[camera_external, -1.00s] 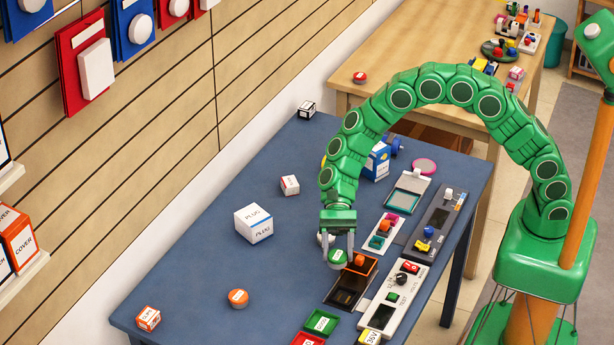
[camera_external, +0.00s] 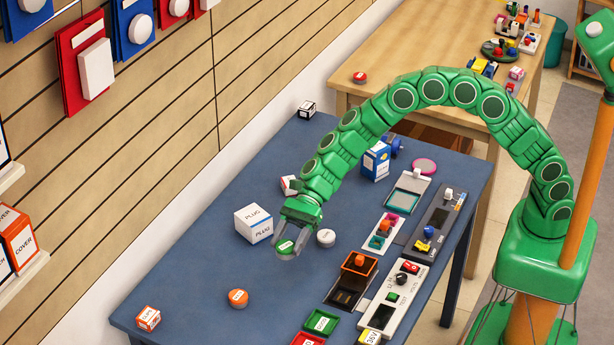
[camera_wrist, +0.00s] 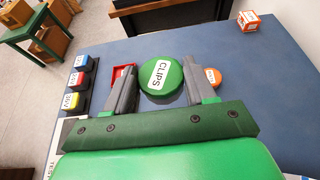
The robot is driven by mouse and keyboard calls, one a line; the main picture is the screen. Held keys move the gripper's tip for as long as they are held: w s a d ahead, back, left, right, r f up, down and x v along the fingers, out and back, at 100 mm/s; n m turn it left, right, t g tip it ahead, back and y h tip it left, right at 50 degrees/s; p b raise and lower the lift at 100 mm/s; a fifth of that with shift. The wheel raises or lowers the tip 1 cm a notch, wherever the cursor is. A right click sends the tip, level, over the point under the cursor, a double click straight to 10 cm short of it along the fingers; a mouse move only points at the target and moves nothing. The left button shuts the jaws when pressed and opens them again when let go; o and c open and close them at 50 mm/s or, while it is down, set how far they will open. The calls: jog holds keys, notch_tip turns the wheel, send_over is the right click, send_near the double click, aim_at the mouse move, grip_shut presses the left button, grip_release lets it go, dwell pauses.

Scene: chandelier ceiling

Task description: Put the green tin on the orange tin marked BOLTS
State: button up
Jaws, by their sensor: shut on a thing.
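My gripper (camera_external: 287,240) is shut on the green tin (camera_external: 284,248), a round tin with a white label. In the wrist view the green tin (camera_wrist: 157,82) sits between the two grey fingers, and its label reads CLIPS. It is held over the blue table, left of the white tin and right of the white PLUG box. The orange tin (camera_external: 238,298) stands on the table, lower left of my gripper and apart from the green tin. In the wrist view the orange tin (camera_wrist: 213,76) shows just beyond the right finger. Its label is too small to read.
The white PLUG box (camera_external: 253,223) stands close left of my gripper. A white tin (camera_external: 326,237) stands to its right. A small orange-and-white box (camera_external: 148,318) is at the table's near left corner. Trays and devices line the right side. The table around the orange tin is clear.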

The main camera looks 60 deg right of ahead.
jog(key=w+a+f, duration=0.4)
jog(key=w+a, duration=0.1)
jog(key=w, duration=0.1)
send_over(241, 292)
jog(key=shift+s+d+f, duration=0.1)
jog(key=shift+f, duration=1.15)
jog(key=shift+s+f, duration=0.1)
jog(key=shift+f, duration=1.15)
jog(key=shift+w+f, duration=0.2)
jog(key=shift+f, duration=0.1)
jog(key=f, duration=0.3)
jog(key=shift+a+f, duration=0.15)
jog(key=shift+a, duration=0.05)
jog(key=o, duration=1)
jog(key=shift+o, duration=0.2)
